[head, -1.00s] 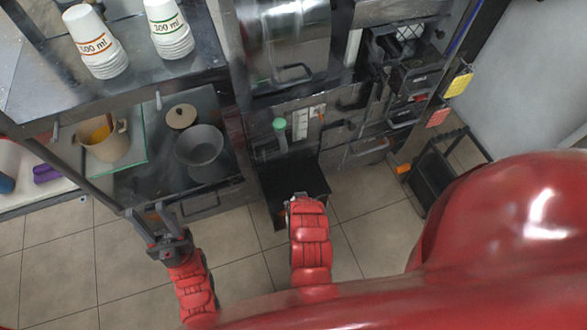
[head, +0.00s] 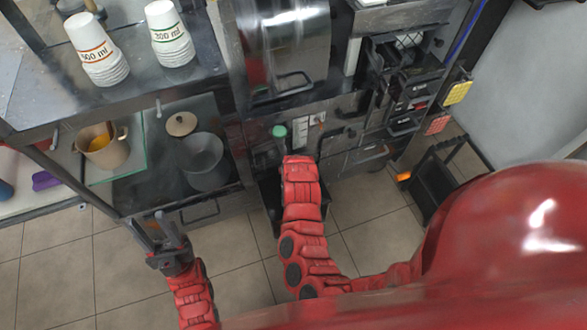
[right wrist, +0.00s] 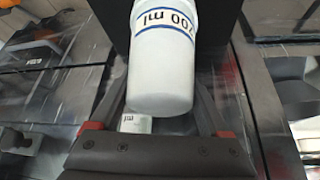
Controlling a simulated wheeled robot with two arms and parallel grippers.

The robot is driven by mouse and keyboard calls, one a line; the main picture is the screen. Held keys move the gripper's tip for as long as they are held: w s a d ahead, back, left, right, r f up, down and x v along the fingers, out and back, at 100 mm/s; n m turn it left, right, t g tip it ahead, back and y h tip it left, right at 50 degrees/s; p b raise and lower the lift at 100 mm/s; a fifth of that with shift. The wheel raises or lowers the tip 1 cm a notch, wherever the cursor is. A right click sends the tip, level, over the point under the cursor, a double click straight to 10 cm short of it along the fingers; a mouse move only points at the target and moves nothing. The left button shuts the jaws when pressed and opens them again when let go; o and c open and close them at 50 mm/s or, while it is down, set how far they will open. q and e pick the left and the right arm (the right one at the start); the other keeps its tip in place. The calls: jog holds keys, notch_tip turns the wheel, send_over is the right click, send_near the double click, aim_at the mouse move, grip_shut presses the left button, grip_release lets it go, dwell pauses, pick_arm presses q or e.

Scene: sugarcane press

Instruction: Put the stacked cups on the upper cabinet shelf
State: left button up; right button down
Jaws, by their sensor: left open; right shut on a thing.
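My left gripper (head: 160,238) is open and empty, in front of the cabinet at lower left. The upper cabinet shelf (head: 125,95) is a metal surface at upper left. It bears an orange-labelled cup stack (head: 95,50) and a green-labelled 300 ml cup stack (head: 169,35).
A steel machine (head: 284,55) stands right of the shelf. A small white labelled piece (right wrist: 135,123) shows below the held cups. Open floor lies around my left gripper.

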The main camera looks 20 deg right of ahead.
grip_release()
jog(key=shift+f, duration=0.1)
